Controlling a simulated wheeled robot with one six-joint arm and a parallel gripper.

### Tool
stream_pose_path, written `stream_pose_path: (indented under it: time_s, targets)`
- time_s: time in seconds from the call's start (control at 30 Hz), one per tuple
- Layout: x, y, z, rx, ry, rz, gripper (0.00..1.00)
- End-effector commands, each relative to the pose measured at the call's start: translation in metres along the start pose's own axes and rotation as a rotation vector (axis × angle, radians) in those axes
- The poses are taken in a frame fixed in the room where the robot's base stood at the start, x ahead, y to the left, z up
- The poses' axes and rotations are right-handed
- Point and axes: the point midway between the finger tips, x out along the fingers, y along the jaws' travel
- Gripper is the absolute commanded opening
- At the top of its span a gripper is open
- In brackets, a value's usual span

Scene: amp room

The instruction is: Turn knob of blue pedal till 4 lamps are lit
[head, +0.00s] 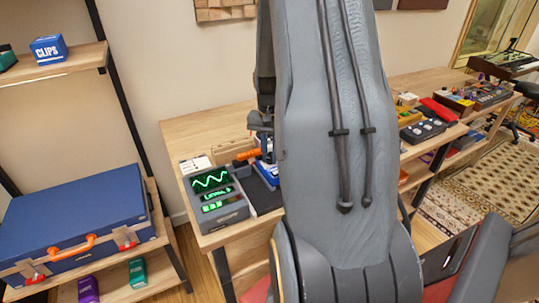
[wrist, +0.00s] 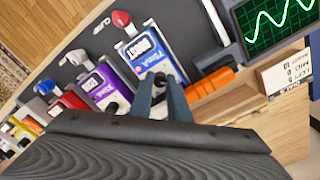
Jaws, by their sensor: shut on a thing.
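The blue pedal (wrist: 147,52) has a white and blue label and sits on a dark board in the wrist view. A sliver of it (head: 268,172) shows in the head view beside my arm. My gripper (wrist: 163,79) is at the pedal's lower end, its two fingers shut on the knob, which is mostly hidden between the tips. A grey meter (head: 221,217) beside the board shows a green wave, a line that seems to read LEVEL 3, and a short row of lit green lamps, too small to count surely. Its screen (wrist: 275,22) also shows in the wrist view.
A purple pedal (wrist: 106,86) and a red pedal (wrist: 70,99) stand close beside the blue one. A red plug (wrist: 121,18) is at its far end. An orange item (wrist: 208,84) lies near my fingers. A blue case (head: 78,222) rests on the left shelf.

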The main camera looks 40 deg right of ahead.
Motion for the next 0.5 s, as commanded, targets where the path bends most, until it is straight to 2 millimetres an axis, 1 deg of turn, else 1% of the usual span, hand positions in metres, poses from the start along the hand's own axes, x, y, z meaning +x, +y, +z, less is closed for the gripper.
stream_pose_path:
  time_s: [0.17,0.2,0.3,0.5]
  targets:
    - [-0.0011,-0.0006,-0.0018,-0.001,0.005,-0.002,0.00]
    - [-0.0011,-0.0006,-0.0018,-0.001,0.005,-0.002,0.19]
    - [-0.0010,-0.0005,-0.0015,-0.001,0.004,-0.002,0.35]
    - [-0.0006,-0.0014,-0.0009,-0.003,0.003,-0.002,0.35]
